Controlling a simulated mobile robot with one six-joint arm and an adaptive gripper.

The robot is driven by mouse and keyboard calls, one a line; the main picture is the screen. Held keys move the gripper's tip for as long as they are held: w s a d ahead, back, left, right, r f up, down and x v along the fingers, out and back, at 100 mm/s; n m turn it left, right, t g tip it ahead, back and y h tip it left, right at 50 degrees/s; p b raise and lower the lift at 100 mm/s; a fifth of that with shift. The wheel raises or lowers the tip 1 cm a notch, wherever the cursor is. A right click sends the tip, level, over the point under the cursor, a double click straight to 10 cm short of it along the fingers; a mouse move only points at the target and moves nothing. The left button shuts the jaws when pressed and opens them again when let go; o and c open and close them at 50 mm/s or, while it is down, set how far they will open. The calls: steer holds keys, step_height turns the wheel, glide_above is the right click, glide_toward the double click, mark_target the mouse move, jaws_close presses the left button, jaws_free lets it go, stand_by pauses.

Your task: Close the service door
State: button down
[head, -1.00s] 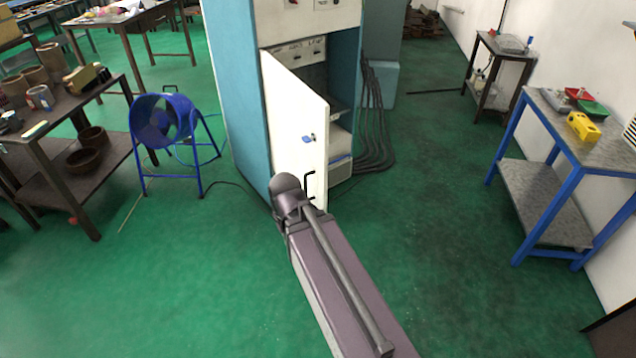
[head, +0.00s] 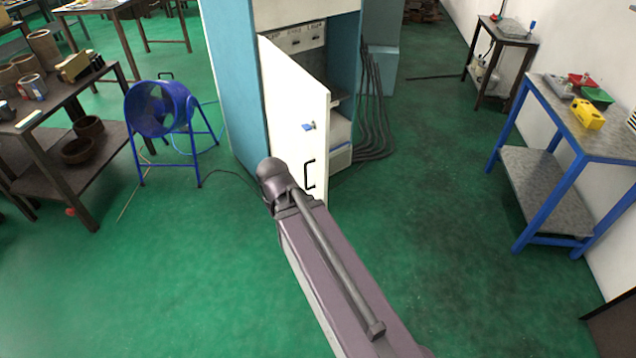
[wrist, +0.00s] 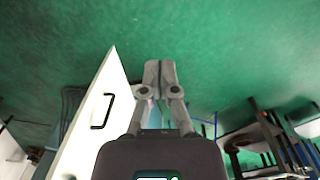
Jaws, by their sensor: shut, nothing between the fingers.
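The white service door (head: 300,115) stands ajar on the blue and white cabinet (head: 228,85), hinged on its left side. Its free edge swings out toward me on the right, and the shelves inside show behind it. It has a black handle (head: 309,174) and a small blue latch. In the wrist view the door (wrist: 92,125) is at the left with its black handle (wrist: 102,111). My gripper (wrist: 160,64) is shut and empty, to the right of the door and apart from it in that view. In the head view my arm hides the gripper.
A blue fan (head: 162,108) stands on the floor left of the cabinet. Black cables (head: 376,110) hang along its right side. A dark workbench (head: 50,120) is at the left, and a blue-framed table (head: 590,140) at the right. The green floor between is clear.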

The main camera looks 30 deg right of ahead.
mark_target(323, 178)
steer(key=w+d+f+h+b, duration=0.6)
steer(key=w+b, duration=0.3)
steer(key=b, duration=0.3)
steer(key=w+d+f+h+b, duration=0.4)
steer(key=w+f+h+b, duration=0.3)
steer(key=b, duration=0.5)
steer(key=w+a+f+t+h+b, duration=0.1)
steer(key=w+h+b, duration=0.3)
steer(key=w+b, duration=0.4)
steer(key=shift+a+f+n+h+b, duration=0.3)
steer(key=shift+a+f+b, duration=0.05)
steer(key=shift+f, duration=0.05)
steer(key=d, duration=1.4)
steer(key=shift+w, duration=0.3)
